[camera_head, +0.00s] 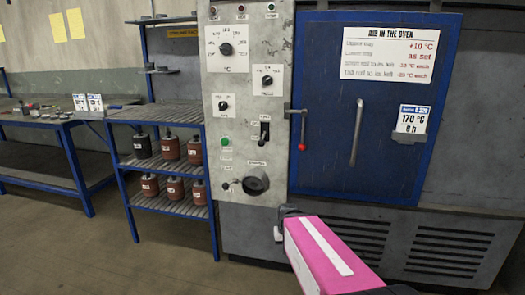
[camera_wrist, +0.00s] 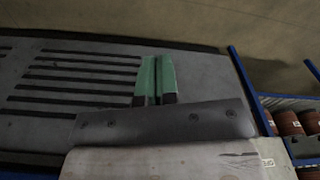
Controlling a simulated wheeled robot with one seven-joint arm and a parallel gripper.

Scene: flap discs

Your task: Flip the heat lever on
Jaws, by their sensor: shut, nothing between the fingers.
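The grey control panel (camera_head: 249,95) stands left of the blue oven door in the head view. A black lever (camera_head: 264,132) sits in a slot at its middle. A small dark knob or lever (camera_head: 226,187) is lower left, beside a round black socket. The labels are too small to tell which is the heat lever. My gripper (camera_wrist: 155,80) shows in the wrist view with its green fingers side by side, shut and empty. It is in front of the vented lower front of the oven. In the head view my pink arm is below the panel and its fingers cannot be made out.
The blue oven door (camera_head: 385,125) has a vertical handle and a red-knobbed latch lever (camera_head: 301,146) close to the panel's right edge. A blue shelf rack (camera_head: 165,197) with several red-brown and dark canisters stands at left. Open floor lies in front of the rack.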

